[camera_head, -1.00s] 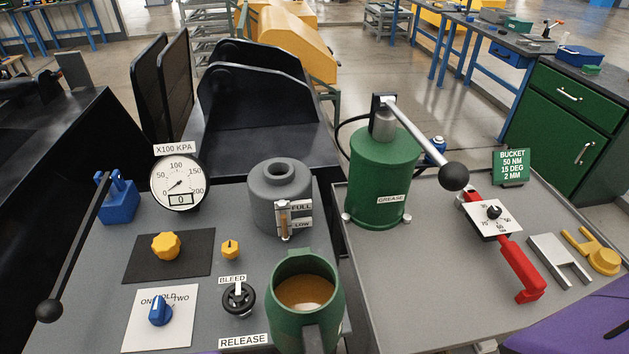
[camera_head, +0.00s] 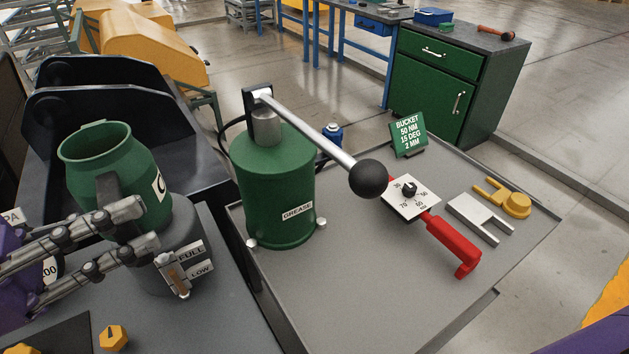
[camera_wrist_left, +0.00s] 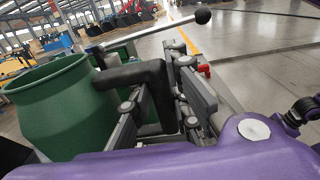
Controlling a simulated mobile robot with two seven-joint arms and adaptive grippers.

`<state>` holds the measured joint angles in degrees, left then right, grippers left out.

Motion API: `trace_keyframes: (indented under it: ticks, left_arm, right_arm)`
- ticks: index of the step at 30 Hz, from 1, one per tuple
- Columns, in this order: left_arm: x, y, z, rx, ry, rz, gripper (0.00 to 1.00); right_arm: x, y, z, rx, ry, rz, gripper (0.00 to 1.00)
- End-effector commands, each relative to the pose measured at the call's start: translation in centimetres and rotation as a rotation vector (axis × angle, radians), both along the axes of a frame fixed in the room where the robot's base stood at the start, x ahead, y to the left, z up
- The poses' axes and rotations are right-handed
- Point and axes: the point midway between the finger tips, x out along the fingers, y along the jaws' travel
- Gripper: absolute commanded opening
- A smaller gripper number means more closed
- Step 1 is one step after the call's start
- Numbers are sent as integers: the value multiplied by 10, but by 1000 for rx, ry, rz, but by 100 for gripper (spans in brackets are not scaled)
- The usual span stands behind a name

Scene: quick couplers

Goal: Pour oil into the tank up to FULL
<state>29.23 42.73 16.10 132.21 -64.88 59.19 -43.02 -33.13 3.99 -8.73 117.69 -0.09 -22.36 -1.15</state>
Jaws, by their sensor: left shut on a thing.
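The green jug (camera_head: 118,192) is at the left of the head view, upright or nearly so, and appears in front of and above the grey tank (camera_head: 195,232). Whether it touches the tank cannot be told. The tank's filler opening is hidden behind the jug. Its sight gauge (camera_head: 177,273) faces me beside the FULL and LOW labels; the level in it is hard to read. My left gripper (camera_head: 138,228) is shut on the jug's dark handle, which also shows in the left wrist view (camera_wrist_left: 140,76). The oil inside the jug is not visible. My right gripper is out of view.
A green grease pump (camera_head: 272,195) with a long lever and black knob stands right of the tank. A torque wrench (camera_head: 450,243), a metal fork (camera_head: 480,219) and a yellow part (camera_head: 508,199) lie farther right. The front of the right tabletop is clear.

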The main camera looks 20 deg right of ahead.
Motion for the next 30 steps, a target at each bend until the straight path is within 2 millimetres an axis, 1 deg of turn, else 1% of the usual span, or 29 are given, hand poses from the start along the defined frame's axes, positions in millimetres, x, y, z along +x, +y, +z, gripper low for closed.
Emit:
trace_keyframes:
  ticks: [1, 9, 14, 18, 23, 28, 30]
  left_arm:
    - [0, 2, 3, -2, -6, 2, 0]
    - [-2, 1, 3, -1, -5, -7, 0]
    - [-2, 1, 3, -1, -5, -7, 0]
    - [-2, 1, 2, 0, -6, -8, 0]
    - [-3, 1, -8, -12, 47, -7, 0]
    - [-6, 0, -23, -27, 129, -9, 0]
    - [-6, 0, -21, -28, 126, -8, 0]
  right_arm:
    - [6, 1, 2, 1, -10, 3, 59]
    - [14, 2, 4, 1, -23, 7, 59]
    - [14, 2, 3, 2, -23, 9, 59]
    - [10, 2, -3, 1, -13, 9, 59]
    - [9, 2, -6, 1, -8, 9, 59]
    - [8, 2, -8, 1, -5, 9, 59]
    - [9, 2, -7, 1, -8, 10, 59]
